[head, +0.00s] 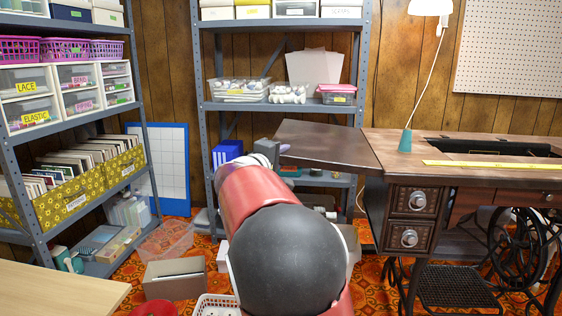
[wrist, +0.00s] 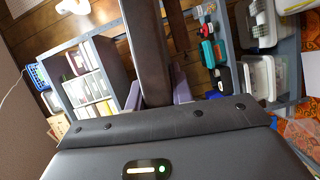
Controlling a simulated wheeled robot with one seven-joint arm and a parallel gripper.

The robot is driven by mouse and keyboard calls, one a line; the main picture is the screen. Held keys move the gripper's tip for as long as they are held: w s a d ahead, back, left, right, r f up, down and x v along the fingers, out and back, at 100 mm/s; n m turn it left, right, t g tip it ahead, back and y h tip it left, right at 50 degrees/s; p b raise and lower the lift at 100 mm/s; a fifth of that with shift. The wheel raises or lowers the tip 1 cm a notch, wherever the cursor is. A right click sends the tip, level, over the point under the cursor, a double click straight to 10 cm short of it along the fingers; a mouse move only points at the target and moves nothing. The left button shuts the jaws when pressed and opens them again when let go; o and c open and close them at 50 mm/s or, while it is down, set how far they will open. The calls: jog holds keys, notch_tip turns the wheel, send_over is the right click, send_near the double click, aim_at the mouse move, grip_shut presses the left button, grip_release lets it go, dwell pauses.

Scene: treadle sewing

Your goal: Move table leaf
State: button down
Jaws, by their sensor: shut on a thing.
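The table leaf (head: 335,149) is a dark brown wooden flap at the left end of the sewing table (head: 470,158). It sticks out to the left, roughly level with the tabletop. My gripper (head: 281,149) is at the leaf's left end, mostly hidden behind my red and black arm. In the wrist view the leaf (wrist: 150,50) is seen nearly edge-on, running up from between the fingers of my gripper (wrist: 157,94). The gripper is shut on the leaf's edge.
Drawers (head: 411,219) and an iron treadle stand are below. Metal shelves (head: 285,105) stand behind.

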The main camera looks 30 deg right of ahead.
jog(key=c, duration=1.2)
grip_release()
jog(key=shift+a, duration=0.1)
jog(key=v, duration=0.7)
jog(key=shift+s+a, duration=0.25)
jog(key=shift+a, duration=0.05)
